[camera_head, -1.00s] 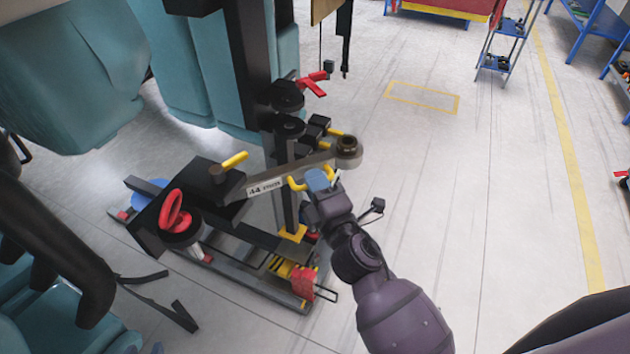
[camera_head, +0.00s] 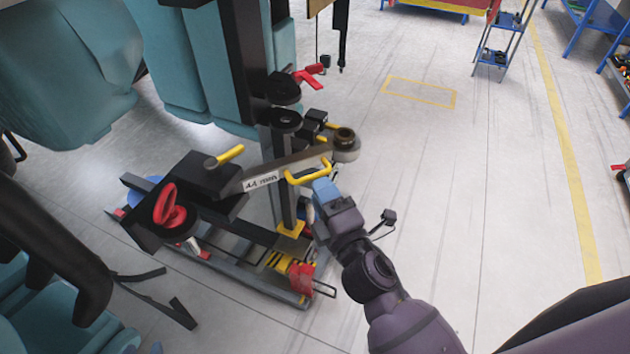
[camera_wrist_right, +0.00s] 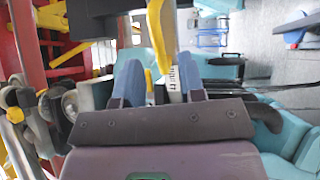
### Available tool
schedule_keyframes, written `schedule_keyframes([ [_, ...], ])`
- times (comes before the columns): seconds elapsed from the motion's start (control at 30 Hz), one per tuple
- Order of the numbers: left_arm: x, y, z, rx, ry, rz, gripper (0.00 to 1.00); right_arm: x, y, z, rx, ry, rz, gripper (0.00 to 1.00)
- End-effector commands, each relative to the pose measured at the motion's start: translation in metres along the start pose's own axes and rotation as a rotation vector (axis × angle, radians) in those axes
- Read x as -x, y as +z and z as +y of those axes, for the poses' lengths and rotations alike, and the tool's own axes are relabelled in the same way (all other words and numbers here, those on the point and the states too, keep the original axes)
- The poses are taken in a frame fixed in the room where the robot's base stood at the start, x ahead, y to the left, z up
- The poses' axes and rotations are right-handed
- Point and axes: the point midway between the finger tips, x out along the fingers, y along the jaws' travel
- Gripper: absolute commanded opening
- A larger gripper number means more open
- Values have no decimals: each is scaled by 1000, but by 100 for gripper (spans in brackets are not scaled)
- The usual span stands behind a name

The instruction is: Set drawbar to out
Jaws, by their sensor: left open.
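The drawbar (camera_head: 283,172) is a grey bar with a white label. It reaches right from a black housing (camera_head: 197,176), past an upright post, to a round ring end (camera_head: 345,146). A yellow U-shaped handle (camera_head: 309,174) sits on its near side. My right gripper (camera_head: 322,187) is just below and right of this handle, with a small gap in the head view. In the right wrist view its blue fingers (camera_wrist_right: 160,82) are apart. The yellow handle (camera_wrist_right: 156,35) shows beyond and between them, not gripped. My left gripper is not in view.
A red handwheel (camera_head: 170,207) and a short yellow lever (camera_head: 230,155) are on the coupler unit. A red lever (camera_head: 307,75) is on the post. Teal seats (camera_head: 75,80) stand at left. The floor to the right is open.

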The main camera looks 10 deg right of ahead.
Motion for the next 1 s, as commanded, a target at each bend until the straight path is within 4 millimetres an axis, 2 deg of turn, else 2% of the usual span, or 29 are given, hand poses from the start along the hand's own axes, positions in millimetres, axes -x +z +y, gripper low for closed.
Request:
schedule_keyframes([
  [0.03, -2, 4, 0, 0, 0, -3, 43, 10, 0, -3, 0, -4, -2, 37],
  [0.2, -5, 12, 1, 0, 1, -9, 43, 36, 0, -3, -1, -3, -2, 37],
  [0.4, -8, 19, 2, 0, 1, -14, 43, 56, 0, -2, 0, -3, -1, 37],
  [0.6, -8, 21, 2, 0, 1, -16, 43, 63, 0, 0, 1, 0, -1, 37],
  [1.0, -8, 21, 2, 0, 1, -16, 43, 64, 0, 0, 1, 0, -1, 37],
])
